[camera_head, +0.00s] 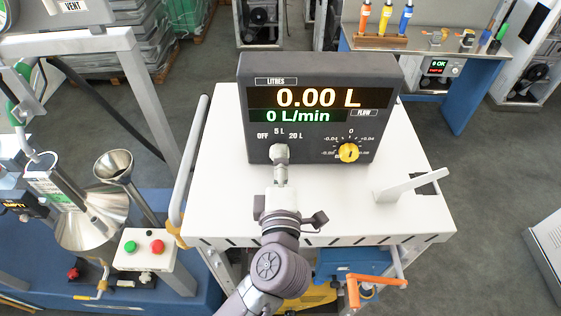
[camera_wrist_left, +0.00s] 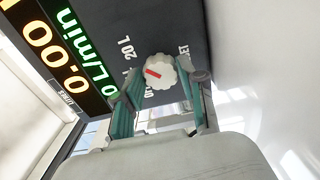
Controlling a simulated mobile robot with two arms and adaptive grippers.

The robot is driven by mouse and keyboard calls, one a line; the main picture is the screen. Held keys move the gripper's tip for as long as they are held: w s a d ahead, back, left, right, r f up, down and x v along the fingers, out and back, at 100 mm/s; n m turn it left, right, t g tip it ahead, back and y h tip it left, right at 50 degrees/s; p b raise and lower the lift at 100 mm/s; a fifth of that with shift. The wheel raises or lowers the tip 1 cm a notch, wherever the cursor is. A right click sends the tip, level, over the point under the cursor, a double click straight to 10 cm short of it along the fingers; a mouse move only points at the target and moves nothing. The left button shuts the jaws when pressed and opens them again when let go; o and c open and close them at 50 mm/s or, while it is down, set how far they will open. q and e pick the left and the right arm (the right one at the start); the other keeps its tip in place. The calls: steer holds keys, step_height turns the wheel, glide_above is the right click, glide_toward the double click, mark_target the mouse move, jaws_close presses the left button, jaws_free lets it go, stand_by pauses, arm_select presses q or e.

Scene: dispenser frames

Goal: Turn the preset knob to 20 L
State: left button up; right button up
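The preset knob (camera_wrist_left: 160,72) is round and pale with a scalloped edge and a red pointer mark. The mark lies on its left side in the left wrist view, roughly towards the middle label, partly hidden by a finger; the 20 L label (camera_wrist_left: 125,46) is clear above it. My left gripper (camera_wrist_left: 165,82) is open, with teal fingers on either side of the knob; contact is unclear. In the head view my left gripper (camera_head: 280,160) covers most of the knob below the OFF, 5 L and 20 L labels. My right gripper is not in view.
The dark meter box (camera_head: 313,70) reads 0.00 L and 0 L/min. A yellow knob (camera_head: 348,152) sits right of the preset knob. A white handle (camera_head: 410,188) stands on the white top (camera_head: 330,205). A funnel (camera_head: 113,165) and button box (camera_head: 144,250) are at left.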

arm_select(q)
steer(key=o, duration=0.4)
steer(key=shift+w, duration=0.1)
steer(key=s, duration=0.7)
steer(key=shift+s, duration=0.3)
